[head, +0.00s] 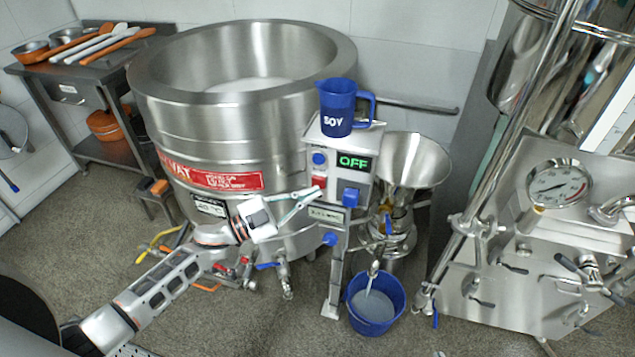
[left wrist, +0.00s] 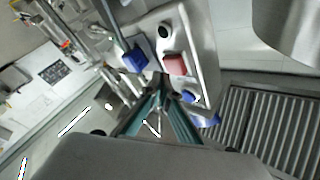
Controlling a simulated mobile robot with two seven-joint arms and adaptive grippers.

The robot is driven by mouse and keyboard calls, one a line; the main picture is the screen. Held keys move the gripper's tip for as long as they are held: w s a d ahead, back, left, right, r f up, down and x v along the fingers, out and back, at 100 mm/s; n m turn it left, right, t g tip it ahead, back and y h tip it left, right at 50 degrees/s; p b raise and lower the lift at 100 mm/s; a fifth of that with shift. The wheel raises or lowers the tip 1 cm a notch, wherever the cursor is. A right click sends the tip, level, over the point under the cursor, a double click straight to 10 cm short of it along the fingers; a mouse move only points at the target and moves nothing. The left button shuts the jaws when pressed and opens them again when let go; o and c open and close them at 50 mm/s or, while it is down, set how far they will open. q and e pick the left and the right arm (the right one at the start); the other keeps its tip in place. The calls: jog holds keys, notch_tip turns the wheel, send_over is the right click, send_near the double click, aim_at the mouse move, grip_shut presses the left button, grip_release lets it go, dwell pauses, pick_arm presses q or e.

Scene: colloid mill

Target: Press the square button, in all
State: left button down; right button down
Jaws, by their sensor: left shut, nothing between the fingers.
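The control panel (head: 336,147) on the stand carries a display reading OFF in green (head: 355,162). A red square button (head: 319,182) is on its left side, and it also shows in the left wrist view (left wrist: 175,65). A blue blocky knob or switch (head: 351,196) is to its right, also in the wrist view (left wrist: 136,56). My left gripper (head: 314,191) is shut and empty, its fingertips close to the red button's lower edge. In the wrist view the closed fingertips (left wrist: 161,82) appear just beside the button. I cannot tell whether they touch it. My right gripper is not visible.
A blue jug marked SOY (head: 337,108) stands on top of the panel. A large steel vat (head: 218,125) is behind the arm. A steel funnel (head: 414,160) and a blue bucket (head: 376,325) are at the right. A round blue button (head: 319,158) is above the red one.

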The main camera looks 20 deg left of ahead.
pick_arm(q)
jog(key=s+p, duration=0.2)
jog(key=s, duration=0.3)
jog(key=shift+a, duration=0.1)
dwell(0.4)
dwell(0.7)
jog(key=s+a+f+n+g+y, duration=0.2)
jog(key=s+f+n+y, duration=0.9)
jog(key=s+f, duration=0.7)
jog(key=shift+s+a+f+n+g+y, duration=0.3)
jog(key=shift+s+n, duration=0.3)
jog(key=shift+n, duration=0.1)
